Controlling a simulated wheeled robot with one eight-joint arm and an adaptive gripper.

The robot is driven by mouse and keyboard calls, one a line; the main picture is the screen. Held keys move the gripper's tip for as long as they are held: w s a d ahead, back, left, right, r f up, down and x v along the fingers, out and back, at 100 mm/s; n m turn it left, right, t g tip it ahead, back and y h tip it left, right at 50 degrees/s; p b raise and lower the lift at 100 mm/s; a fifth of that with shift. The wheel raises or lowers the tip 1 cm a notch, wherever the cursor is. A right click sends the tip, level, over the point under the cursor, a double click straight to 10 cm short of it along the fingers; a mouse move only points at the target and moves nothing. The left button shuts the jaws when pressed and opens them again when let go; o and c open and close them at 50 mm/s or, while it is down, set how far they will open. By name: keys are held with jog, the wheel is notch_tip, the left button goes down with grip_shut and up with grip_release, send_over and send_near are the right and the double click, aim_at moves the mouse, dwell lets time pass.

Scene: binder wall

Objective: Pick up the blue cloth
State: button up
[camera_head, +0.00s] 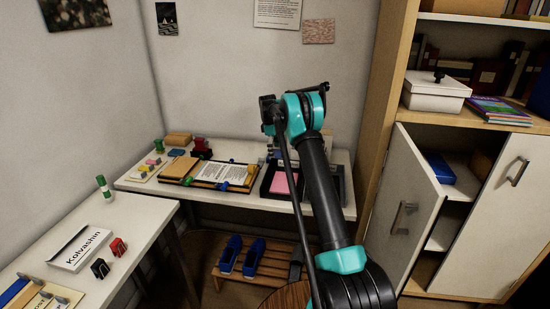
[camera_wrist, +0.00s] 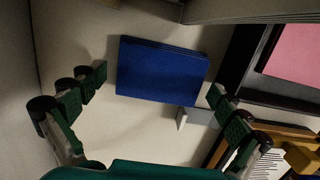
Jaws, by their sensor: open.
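The blue cloth (camera_wrist: 162,70) looks like a flat, folded dark-blue rectangle lying on a white surface in the wrist view. My gripper (camera_wrist: 158,84) is open, with one finger left of the cloth and the other near its lower right corner. The fingers appear apart from the cloth, and nothing is held; the height above it is hard to tell. In the head view my gripper (camera_head: 268,115) is over the back of the desk, and my arm and gripper hide most of that spot.
A black tray with pink paper (camera_head: 285,184) also shows right of the cloth in the wrist view (camera_wrist: 298,52). A small pale block (camera_wrist: 196,118) sits by the cloth's lower edge. An open clipboard (camera_head: 212,171) lies left on the desk (camera_head: 150,187). A cabinet door (camera_head: 412,195) stands open at right.

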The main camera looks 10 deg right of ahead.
jog(key=shift+f, duration=0.4)
jog(key=c, duration=0.8)
jog(key=shift+r, duration=0.1)
